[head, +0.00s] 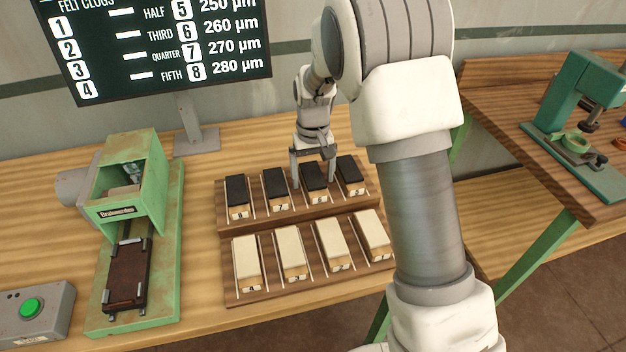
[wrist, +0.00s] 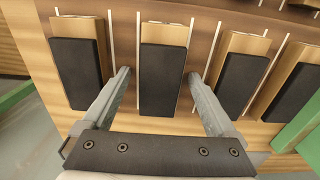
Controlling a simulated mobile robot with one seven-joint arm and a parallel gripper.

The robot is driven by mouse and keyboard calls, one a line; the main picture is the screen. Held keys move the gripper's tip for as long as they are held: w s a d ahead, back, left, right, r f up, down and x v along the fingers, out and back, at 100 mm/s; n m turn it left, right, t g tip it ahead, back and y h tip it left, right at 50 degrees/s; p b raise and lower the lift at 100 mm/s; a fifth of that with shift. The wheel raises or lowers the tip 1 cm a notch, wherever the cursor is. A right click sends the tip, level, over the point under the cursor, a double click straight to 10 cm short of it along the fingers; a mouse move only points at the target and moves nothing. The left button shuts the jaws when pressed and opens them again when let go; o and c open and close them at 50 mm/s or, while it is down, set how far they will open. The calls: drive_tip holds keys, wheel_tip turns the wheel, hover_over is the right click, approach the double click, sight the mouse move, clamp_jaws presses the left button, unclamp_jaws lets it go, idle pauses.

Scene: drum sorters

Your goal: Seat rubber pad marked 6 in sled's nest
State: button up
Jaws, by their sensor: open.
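The rack (head: 228,226) carries four black-topped rubber pads in its back row. The third from the left (head: 313,178), probably the pad marked 6, sits under my gripper (head: 313,180); its label is too small to read surely. In the wrist view my gripper (wrist: 158,76) is open, one finger on each side of this pad (wrist: 163,75), with gaps visible. No pad is held. The brown sled (head: 127,270) lies on the green machine's base at left, its nest appearing empty between pale metal clips.
Cream-topped felt pads (head: 290,254) fill the front row. Neighbouring black pads (wrist: 80,72) stand close on both sides of my fingers, parted by thin pale dividers. The green press housing (head: 125,185), a button box (head: 35,312) and a number display (head: 160,45) are at left.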

clamp_jaws()
idle(0.3)
drive_tip(key=shift+r, duration=0.15)
